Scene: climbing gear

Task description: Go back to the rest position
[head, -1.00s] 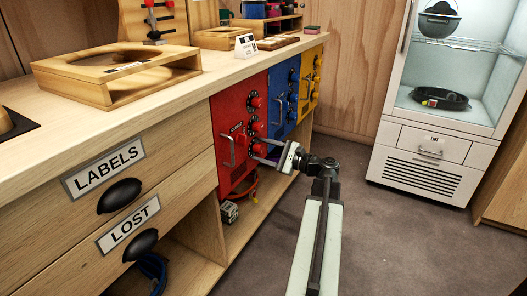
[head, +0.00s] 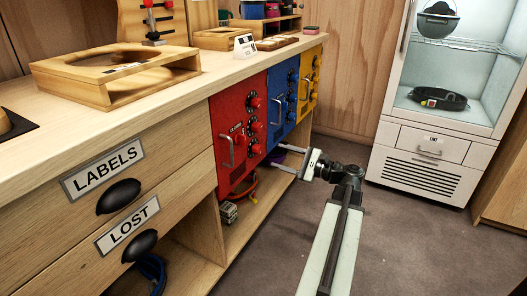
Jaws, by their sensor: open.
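My gripper (head: 278,158) is open and empty. Its two fingers point left toward the red and blue panels, at the height of their lower edges. My pale arm link stretches from the bottom of the picture up to it. The red panel (head: 227,165) has a metal handle and several red knobs. The blue panel (head: 281,105) and the yellow panel (head: 310,82) stand beyond it. I cannot tell whether the fingertips touch the cabinet, but a gap seems to show before the red panel's handle.
The wooden counter (head: 100,120) with drawers marked LABELS (head: 105,170) and LOST (head: 130,225) runs along the left. A white glass-fronted cabinet (head: 425,145) stands at the back right. Grey carpet (head: 420,240) lies clear to the right of my arm.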

